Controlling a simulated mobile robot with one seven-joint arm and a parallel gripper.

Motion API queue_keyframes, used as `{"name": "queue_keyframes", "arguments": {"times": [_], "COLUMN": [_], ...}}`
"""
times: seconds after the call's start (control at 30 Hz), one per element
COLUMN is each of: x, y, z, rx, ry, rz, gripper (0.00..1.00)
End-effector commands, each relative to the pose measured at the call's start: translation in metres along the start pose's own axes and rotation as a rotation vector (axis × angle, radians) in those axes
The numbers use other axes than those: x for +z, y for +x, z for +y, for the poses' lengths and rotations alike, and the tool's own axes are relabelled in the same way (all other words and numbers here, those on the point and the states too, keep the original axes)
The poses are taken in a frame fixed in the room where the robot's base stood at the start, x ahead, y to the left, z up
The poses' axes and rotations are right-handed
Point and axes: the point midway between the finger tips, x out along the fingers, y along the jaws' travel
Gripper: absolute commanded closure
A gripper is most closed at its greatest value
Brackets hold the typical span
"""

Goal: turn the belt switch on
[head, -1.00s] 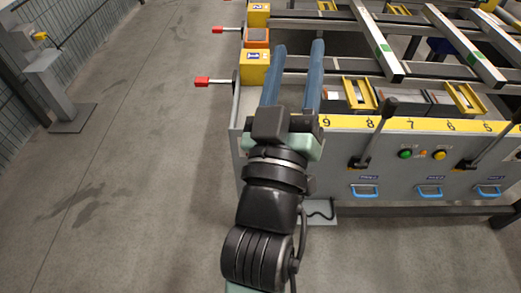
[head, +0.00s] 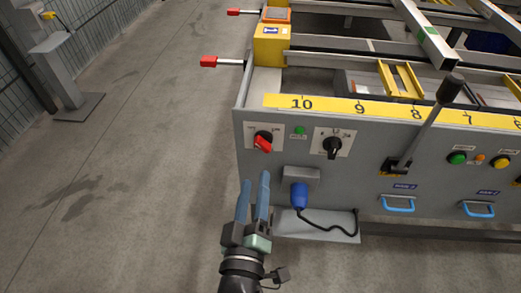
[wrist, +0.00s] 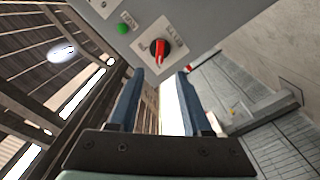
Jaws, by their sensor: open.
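A rotary switch with a red handle (head: 263,143) sits on a white plate at the left end of the grey panel. In the wrist view the red-handled switch (wrist: 160,50) is ahead, just beyond and between my fingertips. A black rotary knob (head: 333,148) is on a white plate to its right. I cannot read which plate names the belt. My gripper (head: 255,178) is below the red switch, fingers pointing up toward the panel. It is open and empty, apart from the switch; the fingers also show in the wrist view (wrist: 161,75).
A green lamp (head: 299,131) lies between the two switches. A blue plug (head: 299,195) with a black cable is in a socket right of my gripper. A black lever (head: 430,120) stands out farther right.

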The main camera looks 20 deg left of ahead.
Motion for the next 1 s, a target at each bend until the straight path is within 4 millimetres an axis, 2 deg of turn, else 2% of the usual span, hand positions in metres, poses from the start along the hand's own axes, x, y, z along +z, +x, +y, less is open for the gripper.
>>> {"name": "queue_keyframes", "arguments": {"times": [0.03,0.3,0.5,0.7,1.0], "x": [-0.001,-0.001,0.000,0.000,0.000], "y": [0.010,0.057,0.083,0.095,0.096], "z": [0.000,0.000,0.000,0.000,0.000], "rx": [0.001,0.001,0.001,0.000,0.000], "ry": [-0.001,0.002,0.001,0.001,0.001], "rz": [0.003,0.002,0.000,-0.001,-0.001], "gripper": [0.51,0.51,0.51,0.51,0.51]}}
